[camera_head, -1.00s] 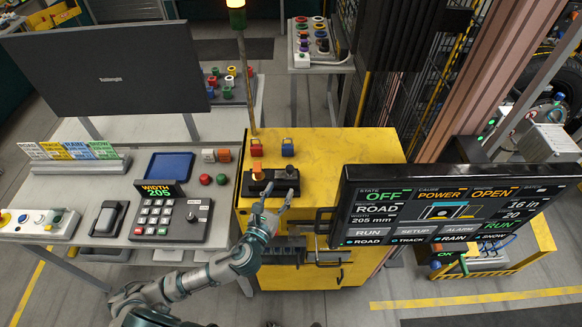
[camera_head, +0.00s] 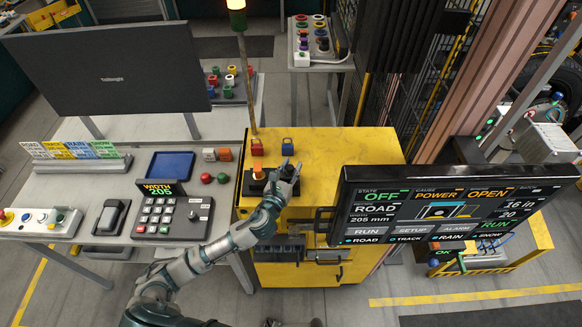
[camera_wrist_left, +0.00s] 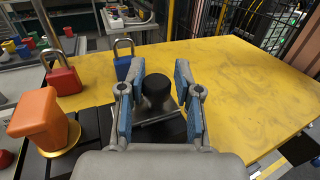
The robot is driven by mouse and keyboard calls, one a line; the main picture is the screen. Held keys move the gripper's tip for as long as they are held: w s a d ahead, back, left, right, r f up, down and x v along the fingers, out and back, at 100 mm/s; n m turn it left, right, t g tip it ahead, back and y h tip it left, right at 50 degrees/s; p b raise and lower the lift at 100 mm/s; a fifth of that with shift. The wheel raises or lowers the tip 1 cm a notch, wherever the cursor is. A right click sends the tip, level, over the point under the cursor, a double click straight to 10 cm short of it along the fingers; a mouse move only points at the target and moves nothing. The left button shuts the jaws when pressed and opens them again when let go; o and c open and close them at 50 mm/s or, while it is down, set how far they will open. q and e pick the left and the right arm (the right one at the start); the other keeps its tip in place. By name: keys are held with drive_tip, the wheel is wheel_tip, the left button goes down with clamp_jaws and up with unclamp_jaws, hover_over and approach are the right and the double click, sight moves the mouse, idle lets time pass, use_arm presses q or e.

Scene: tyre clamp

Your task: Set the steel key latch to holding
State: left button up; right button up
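A black round knob (camera_wrist_left: 158,88) with a grey plate at its foot stands on a black base (camera_head: 248,187) on the yellow cabinet. It appears to be the key latch, but I see no label and cannot read its setting. My left gripper (camera_head: 287,168) is over it. In the left wrist view, the blue-padded fingers (camera_wrist_left: 160,92) are spread on either side of the knob, with a visible gap to the right finger. My fingers hide most of the knob in the head view. My right gripper is not in view.
An orange handle (camera_wrist_left: 36,115) stands left of the knob on the same base. A red padlock (camera_wrist_left: 62,78) and a blue padlock (camera_wrist_left: 124,66) stand behind. A monitor (camera_head: 440,205) at right shows OFF, POWER and OPEN.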

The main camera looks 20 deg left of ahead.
use_arm(q)
clamp_jaws()
drive_tip(key=shift+a+f, duration=0.1)
drive_tip(key=shift+a, duration=0.4)
drive_tip(key=a, duration=0.1)
drive_tip(key=s+a+p, duration=0.1)
drive_tip(key=a, duration=0.1)
drive_tip(key=o, duration=0.6)
unclamp_jaws()
drive_tip(key=shift+s+a, duration=0.1)
drive_tip(key=shift+a, duration=0.05)
